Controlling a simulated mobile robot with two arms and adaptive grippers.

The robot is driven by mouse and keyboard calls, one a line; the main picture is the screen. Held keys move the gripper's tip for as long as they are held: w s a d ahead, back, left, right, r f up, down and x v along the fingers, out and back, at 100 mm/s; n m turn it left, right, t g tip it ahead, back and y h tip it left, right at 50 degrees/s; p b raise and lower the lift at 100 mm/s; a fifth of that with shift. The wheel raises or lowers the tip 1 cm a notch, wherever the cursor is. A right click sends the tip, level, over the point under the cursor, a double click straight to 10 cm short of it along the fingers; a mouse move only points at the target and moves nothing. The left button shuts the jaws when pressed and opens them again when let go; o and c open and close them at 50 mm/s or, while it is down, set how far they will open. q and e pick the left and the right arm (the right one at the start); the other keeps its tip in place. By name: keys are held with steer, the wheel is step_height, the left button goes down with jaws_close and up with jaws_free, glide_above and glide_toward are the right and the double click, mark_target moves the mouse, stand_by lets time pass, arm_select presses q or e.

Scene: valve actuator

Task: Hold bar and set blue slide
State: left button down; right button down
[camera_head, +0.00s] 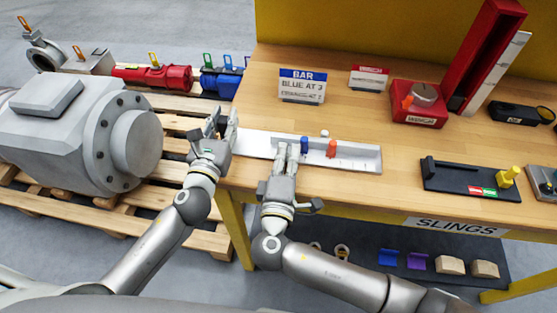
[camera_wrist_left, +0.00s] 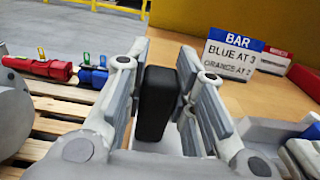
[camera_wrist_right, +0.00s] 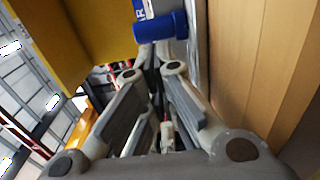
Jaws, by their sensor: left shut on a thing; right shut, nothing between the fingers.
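The pale bar (camera_head: 358,161) lies along the table's front edge. A blue slide (camera_head: 304,145) and an orange slide (camera_head: 332,149) stand on it, the blue to the left. My left gripper (camera_head: 223,125) is at the bar's left end, shut on an upright black handle (camera_wrist_left: 157,105) that fills the gap between its fingers. My right gripper (camera_head: 287,149) is shut and empty, its tips just left of the blue slide. In the right wrist view the blue slide (camera_wrist_right: 161,27) lies right beyond the fingertips; I cannot tell whether they touch.
A sign (camera_head: 301,86) behind the bar reads "BAR, BLUE AT 3" above an orange line. A red block (camera_head: 420,104) and a black fixture with a yellow knob (camera_head: 465,180) stand to the right. A grey motor (camera_head: 85,130) sits on pallets at left.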

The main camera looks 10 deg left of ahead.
steer(key=shift+w+d, duration=0.1)
stand_by(0.3)
steer(key=shift+w+d, duration=0.3)
steer(key=shift+d, duration=0.35)
steer(key=shift+s+a, duration=0.3)
steer(key=s, duration=0.1)
steer(key=s+a, duration=0.2)
steer(key=shift+s+a+f, duration=0.15)
steer(key=shift+s+a, duration=0.1)
steer(key=shift+s, duration=0.15)
steer(key=s, duration=0.8)
steer(key=shift+s, duration=0.3)
steer(key=shift+d, duration=0.1)
